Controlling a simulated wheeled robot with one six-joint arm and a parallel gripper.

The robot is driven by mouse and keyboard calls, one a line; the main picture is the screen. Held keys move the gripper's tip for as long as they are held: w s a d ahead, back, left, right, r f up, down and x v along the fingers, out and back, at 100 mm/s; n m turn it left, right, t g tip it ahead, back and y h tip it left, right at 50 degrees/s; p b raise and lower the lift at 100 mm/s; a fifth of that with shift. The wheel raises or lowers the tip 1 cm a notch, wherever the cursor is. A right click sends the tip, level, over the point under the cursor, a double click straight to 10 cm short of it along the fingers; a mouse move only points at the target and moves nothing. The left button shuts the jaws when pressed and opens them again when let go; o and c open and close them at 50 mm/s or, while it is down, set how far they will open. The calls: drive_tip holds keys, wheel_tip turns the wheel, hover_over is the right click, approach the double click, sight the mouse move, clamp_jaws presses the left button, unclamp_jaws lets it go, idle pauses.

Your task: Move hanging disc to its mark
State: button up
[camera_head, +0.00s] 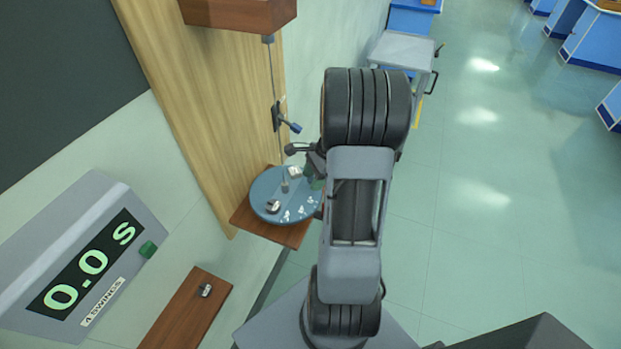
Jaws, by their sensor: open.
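The hanging disc (263,190) is round and blue-grey, left of centre. It hangs on a thin wire (271,72) from a wooden block (238,14) high on a wooden board. A small silver weight (272,206) lies on its front left and another pale piece (294,173) near its back. White marks show on its front right; I cannot tell which one is the mark meant.
A wooden plate (250,222) sits below the disc. A timer (85,262) reads 0.0 s at left. A wooden shelf (180,315) holds a small weight.

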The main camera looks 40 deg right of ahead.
sight(303, 180)
clamp_jaws()
idle(0.4)
drive_tip(key=shift+a, duration=0.5)
drive_tip(key=shift+d, duration=0.4)
drive_tip(key=shift+w+d+n, duration=0.2)
drive_tip(key=shift+w+n, duration=0.05)
drive_tip(key=shift+n, duration=0.05)
drive_tip(key=shift+w+d+n+g, duration=0.15)
drive_tip(key=shift+w+n+g, duration=0.1)
drive_tip(key=shift+w+n, duration=0.35)
drive_tip(key=shift+w+d+n+g, duration=0.15)
drive_tip(key=shift+w+n+g, duration=0.15)
drive_tip(key=shift+n, duration=0.4)
drive_tip(key=shift+w+r+n+g, duration=0.1)
drive_tip(key=shift+w+n+g, duration=0.35)
drive_tip(key=shift+w+n, duration=0.6)
drive_tip(key=shift+n+p, duration=0.3)
drive_tip(key=shift+n, duration=0.05)
